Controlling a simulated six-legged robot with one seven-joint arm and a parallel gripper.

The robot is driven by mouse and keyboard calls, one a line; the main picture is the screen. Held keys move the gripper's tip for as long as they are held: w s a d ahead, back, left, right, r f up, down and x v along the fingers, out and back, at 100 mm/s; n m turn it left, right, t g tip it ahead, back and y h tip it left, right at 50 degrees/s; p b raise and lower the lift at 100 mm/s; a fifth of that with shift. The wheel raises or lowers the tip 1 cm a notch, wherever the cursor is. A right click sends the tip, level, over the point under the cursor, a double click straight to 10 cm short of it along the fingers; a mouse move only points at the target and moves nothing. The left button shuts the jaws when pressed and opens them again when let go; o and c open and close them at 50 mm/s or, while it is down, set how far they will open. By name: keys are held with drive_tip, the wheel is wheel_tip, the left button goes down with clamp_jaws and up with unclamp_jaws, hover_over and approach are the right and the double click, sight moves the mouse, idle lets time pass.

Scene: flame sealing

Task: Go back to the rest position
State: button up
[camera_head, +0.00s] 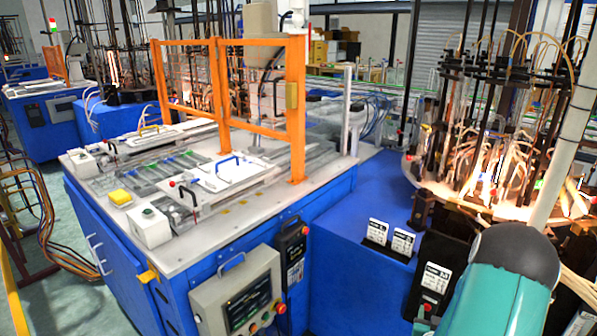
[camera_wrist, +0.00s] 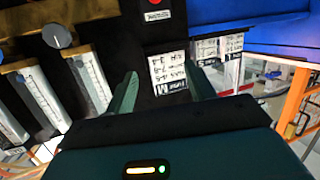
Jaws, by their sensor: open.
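My gripper (camera_wrist: 163,93) shows in the wrist view with its two dark green fingers spread apart. Nothing is between the fingers. Past the fingertips is a black panel with a white label (camera_wrist: 168,72) and a red button (camera_wrist: 152,3). In the head view my teal and grey arm is at the lower right, and my gripper is not visible there.
A blue workbench (camera_head: 230,235) with an orange guard frame (camera_head: 295,110) stands at the left. A control box (camera_head: 240,295) hangs on its front. The flame machine (camera_head: 490,165) glows at the right. Flow meters (camera_wrist: 40,95) stand left in the wrist view. Floor shows at far left.

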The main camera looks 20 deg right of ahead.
drive_tip(key=w+a+r+n+y, duration=0.3)
drive_tip(key=w+a+r, duration=0.2)
drive_tip(key=a+r, duration=0.5)
drive_tip(key=w+a+r+n+y, duration=0.2)
drive_tip(key=w+a+r+y, duration=0.4)
drive_tip(key=a, duration=0.5)
drive_tip(key=s+a+r+n+g, duration=0.1)
drive_tip(key=s+a+r, duration=0.25)
drive_tip(key=a, duration=0.25)
drive_tip(key=s+a+r+n+g, duration=0.1)
drive_tip(key=s+a+r, duration=0.1)
drive_tip(key=a+r, duration=0.35)
drive_tip(key=s+a+r+n+g+y, duration=0.2)
drive_tip(key=s+a, duration=0.9)
drive_tip(key=s, duration=0.2)
drive_tip(key=shift+r+g, duration=0.35)
drive_tip(key=shift+g, duration=0.05)
drive_tip(key=shift+c, duration=0.2)
drive_tip(key=c, duration=0.3)
drive_tip(key=shift+c, duration=0.2)
